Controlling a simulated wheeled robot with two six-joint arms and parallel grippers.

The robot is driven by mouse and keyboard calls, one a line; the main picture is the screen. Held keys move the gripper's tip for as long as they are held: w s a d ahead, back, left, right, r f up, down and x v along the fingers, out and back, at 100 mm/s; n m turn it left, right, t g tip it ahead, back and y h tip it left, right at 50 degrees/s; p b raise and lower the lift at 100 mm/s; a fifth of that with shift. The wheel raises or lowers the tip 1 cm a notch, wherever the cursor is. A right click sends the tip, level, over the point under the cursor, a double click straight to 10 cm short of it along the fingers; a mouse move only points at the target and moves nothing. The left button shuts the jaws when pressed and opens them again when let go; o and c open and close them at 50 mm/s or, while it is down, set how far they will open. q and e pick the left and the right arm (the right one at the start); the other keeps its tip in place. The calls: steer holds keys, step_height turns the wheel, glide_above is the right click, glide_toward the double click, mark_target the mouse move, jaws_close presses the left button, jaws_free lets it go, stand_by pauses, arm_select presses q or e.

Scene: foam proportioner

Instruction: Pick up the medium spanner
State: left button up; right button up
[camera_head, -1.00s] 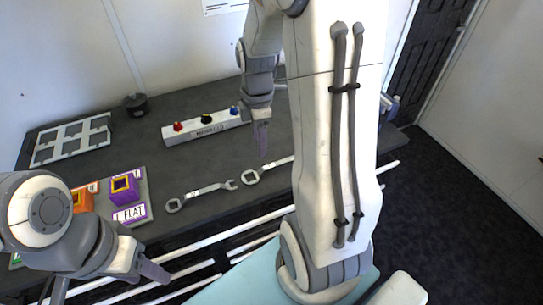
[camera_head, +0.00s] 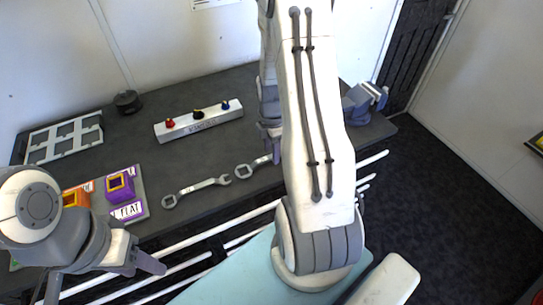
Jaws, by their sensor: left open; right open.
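Two silver spanners lie on the dark bench top in the head view. One spanner (camera_head: 197,191) is fully visible. The second spanner (camera_head: 246,170) lies to its right, its right part hidden behind my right arm. I cannot tell by size which is the medium one. My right gripper (camera_head: 272,146) is open, at or just above the second spanner; my arm partly covers it, and I cannot tell whether they touch. My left gripper (camera_head: 152,265) is open and empty, low in front of the bench's front edge, away from the spanners.
A white block with coloured knobs (camera_head: 199,122) stands behind the spanners. A board with an orange and a purple block (camera_head: 121,187) is at left. A grey slotted rack (camera_head: 64,138), a black round part (camera_head: 127,102) and a blue-grey vise (camera_head: 362,102) stand further back.

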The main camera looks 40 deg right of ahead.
steer(key=shift+f, duration=0.7)
jaws_close()
steer(key=shift+r, duration=0.45)
steer(key=r, duration=0.1)
steer(key=r+b, duration=0.1)
steer(key=d+r, duration=0.1)
steer(key=shift+s+r+b, duration=0.3)
steer(key=shift+s+r, duration=0.05)
steer(key=s+d+r+b, duration=0.2)
steer(key=s+d+r, duration=0.4)
steer(key=s+d, duration=0.1)
steer(key=shift+s+r, duration=0.25)
steer(key=shift+s, duration=0.2)
steer(key=c, duration=0.9)
jaws_free()
